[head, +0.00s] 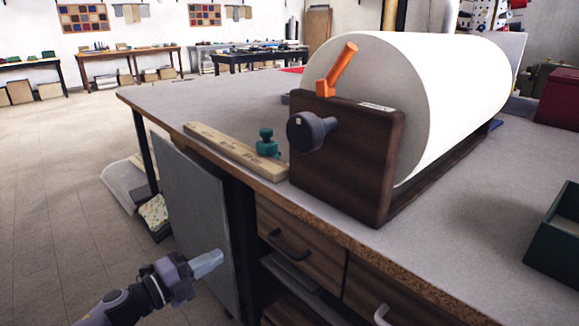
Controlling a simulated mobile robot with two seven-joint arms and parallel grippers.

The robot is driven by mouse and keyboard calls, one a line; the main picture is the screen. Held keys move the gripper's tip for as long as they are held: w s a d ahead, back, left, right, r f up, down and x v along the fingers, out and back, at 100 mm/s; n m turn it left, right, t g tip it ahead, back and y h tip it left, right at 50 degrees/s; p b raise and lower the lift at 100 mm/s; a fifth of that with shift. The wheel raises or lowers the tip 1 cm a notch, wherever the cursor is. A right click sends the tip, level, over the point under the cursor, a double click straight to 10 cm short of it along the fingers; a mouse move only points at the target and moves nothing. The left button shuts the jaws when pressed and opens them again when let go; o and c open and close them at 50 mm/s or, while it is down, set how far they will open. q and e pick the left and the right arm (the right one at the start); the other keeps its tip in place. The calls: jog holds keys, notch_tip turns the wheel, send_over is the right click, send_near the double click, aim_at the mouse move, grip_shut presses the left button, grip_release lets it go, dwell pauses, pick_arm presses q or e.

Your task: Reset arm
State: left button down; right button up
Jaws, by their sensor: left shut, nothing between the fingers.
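My left gripper (207,263) is low at the bottom left, in front of the grey panel beside the workbench. It is shut and empty, and it is below the level of the bench top. My right gripper is not in the head view. The workbench (230,115) has a grey top, and a large white roll (410,90) lies on it in a dark wooden holder (345,160). The holder has a black knob (308,132) and an orange lever (338,70).
A grey panel (190,200) stands upright at the bench's left side, close to my left gripper. A wooden strip (235,150) with a green clamp (267,142) lies along the front edge. A dark green tray (560,235) sits at right. Open floor (55,200) lies left.

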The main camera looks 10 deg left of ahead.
pick_arm(q)
jog(key=s+d+f+n+g+y, duration=0.1)
jog(key=s+f+n+y, duration=0.3)
jog(key=s+n, duration=0.45)
jog(key=s+d+f+n+g+y, duration=0.1)
jog(key=s+d+f+n+y, duration=0.1)
jog(key=s+f+n, duration=0.6)
jog(key=s+d+f+n+g+y, duration=0.1)
jog(key=s+f+n+g+y, duration=0.2)
jog(key=s+n, duration=0.55)
notch_tip(320, 180, up, 13)
jog(key=s+a+m+t+p, duration=0.1)
jog(key=m+p, duration=0.1)
jog(key=p, duration=1.5)
jog(key=shift+s+t, duration=0.3)
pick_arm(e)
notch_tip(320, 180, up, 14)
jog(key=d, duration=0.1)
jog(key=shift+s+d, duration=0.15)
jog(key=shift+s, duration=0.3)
pick_arm(q)
jog(key=shift+a, duration=0.1)
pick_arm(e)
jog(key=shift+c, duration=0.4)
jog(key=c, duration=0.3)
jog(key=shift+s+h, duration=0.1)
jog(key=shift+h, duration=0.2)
